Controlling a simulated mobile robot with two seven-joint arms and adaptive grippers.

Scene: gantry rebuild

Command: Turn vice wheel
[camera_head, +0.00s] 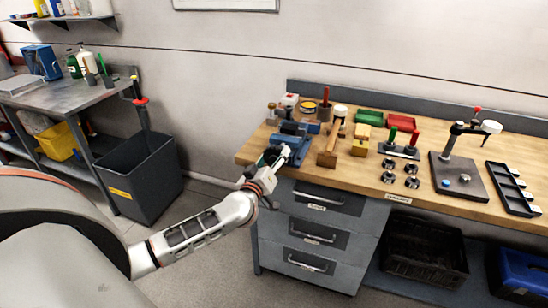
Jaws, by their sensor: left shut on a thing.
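The blue vice (293,128) stands near the left front edge of the wooden workbench (450,201). My left arm reaches in from the lower left, and my left gripper (279,154) is at the front of the vice, at the bench edge. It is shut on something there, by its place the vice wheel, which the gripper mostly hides. My right gripper is not in view.
A wooden mallet (328,148) stands just right of the vice. Small blocks, green and red trays and a stand (462,165) fill the bench further right. Grey drawers (318,208) are below. A grey bin (142,175) stands on the floor at left.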

